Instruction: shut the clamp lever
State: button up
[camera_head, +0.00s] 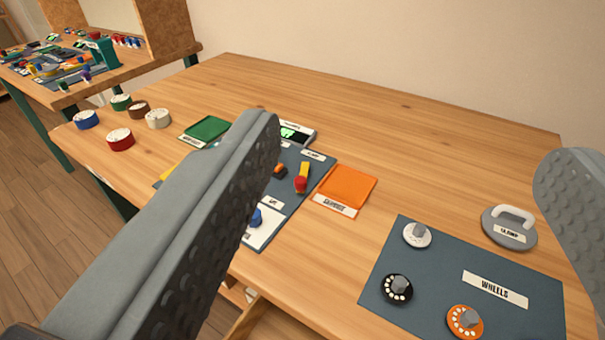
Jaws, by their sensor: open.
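A yellow lever with a red knob (302,178), which looks like the clamp lever, sits on a dark mat (318,163) in the middle of the table. A small white label, hard to read, lies just behind it. The lever slants toward me; I cannot tell whether it is open or shut. My gripper (415,148) is open and empty, with its two fingers wide apart in the foreground. The lever shows between them, close to the left finger and apart from it. The left finger hides much of the dark mat.
An orange tray (347,186) lies right of the lever, and a green tray (207,128) lies left. A wheels mat (400,238) with dials and a grey handled disc (510,236) are at right. Several round tins stand at left. The table's back (400,120) is clear.

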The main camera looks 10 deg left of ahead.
jog(key=shift+w, duration=0.2)
jog(key=c, duration=0.7)
jog(key=w, duration=0.1)
jog(key=w+f+g, duration=0.1)
jog(key=w+n, duration=0.1)
jog(key=shift+w+d+f+g, duration=0.15)
jog(key=shift+w+f+g, duration=0.05)
jog(key=shift+f+g, duration=0.2)
grip_shut()
jog(key=w+f+n+g+y, duration=0.3)
jog(key=w+f+n+g, duration=0.7)
jog(key=w, duration=0.7)
jog(key=shift+w+a+f+g+y, duration=0.35)
jog(key=shift+f+g, duration=1.15)
jog(key=shift+f, duration=0.8)
